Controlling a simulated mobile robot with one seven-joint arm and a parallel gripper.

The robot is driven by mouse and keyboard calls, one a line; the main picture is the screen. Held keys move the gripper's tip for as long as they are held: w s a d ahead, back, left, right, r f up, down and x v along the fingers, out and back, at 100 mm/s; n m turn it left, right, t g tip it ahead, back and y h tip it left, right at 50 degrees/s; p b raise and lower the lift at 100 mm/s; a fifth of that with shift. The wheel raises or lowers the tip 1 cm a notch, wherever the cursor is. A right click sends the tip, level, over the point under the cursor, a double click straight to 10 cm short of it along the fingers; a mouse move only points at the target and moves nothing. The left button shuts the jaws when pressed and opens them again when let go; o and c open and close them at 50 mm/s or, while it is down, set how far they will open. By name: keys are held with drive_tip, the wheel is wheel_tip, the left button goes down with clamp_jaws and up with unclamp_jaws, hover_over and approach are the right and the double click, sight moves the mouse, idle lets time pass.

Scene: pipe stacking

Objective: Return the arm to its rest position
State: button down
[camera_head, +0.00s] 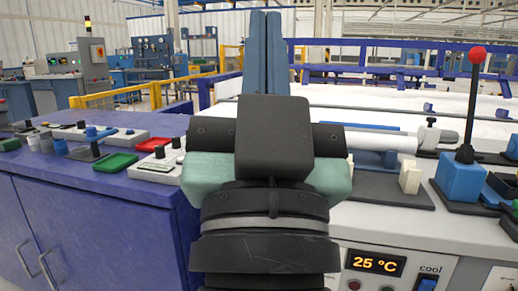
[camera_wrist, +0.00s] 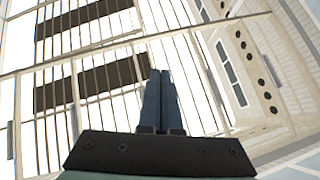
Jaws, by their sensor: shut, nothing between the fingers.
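My gripper (camera_head: 265,14) stands upright in the middle of the head view, with its two blue fingers side by side, pointing up and pressed together. It is shut and empty. In the wrist view my gripper (camera_wrist: 160,73) shows the same closed fingers against the ceiling and a wall, with no object near the tips. My dark wrist and arm links fill the lower middle of the head view and hide part of the bench behind them.
A white pipe (camera_head: 392,141) lies on the machine bench at the right. A red-knobbed lever on a blue block (camera_head: 461,178) stands beside it. A purple cabinet (camera_head: 95,215) at the left carries green and red trays. Yellow railings (camera_head: 140,93) stand behind. The space around the fingertips is clear.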

wheel_tip(320, 180, up, 41)
drive_tip(key=s+n+p, duration=0.1)
drive_tip(key=s+p, duration=0.1)
drive_tip(key=p, duration=3.5)
drive_tip(key=shift+s+a+t+p, duration=0.15)
drive_tip(key=shift+a+t+p, duration=0.1)
drive_tip(key=shift+t+p, duration=0.15)
drive_tip(key=shift+f, duration=0.1)
